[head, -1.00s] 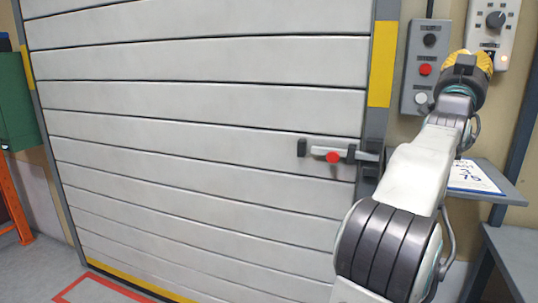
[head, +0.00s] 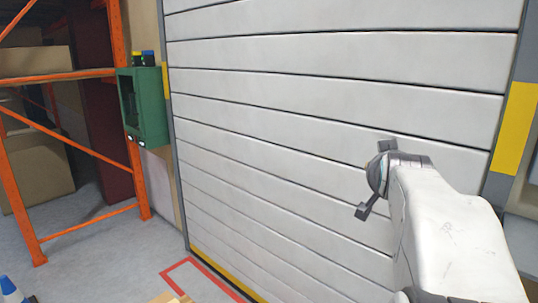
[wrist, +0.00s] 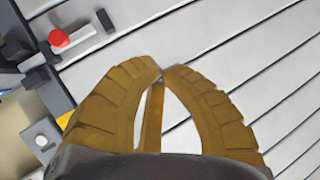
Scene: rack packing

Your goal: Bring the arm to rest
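The yellow fingers are hidden in the head view. The wrist view also shows the door's latch with a red knob (wrist: 58,38) at the upper left, apart from the fingers.
A grey control box with a white button (wrist: 41,140) is at the left of the wrist view. In the head view, a green cabinet (head: 146,105) hangs left of the door. An orange rack (head: 125,75) stands beyond it.

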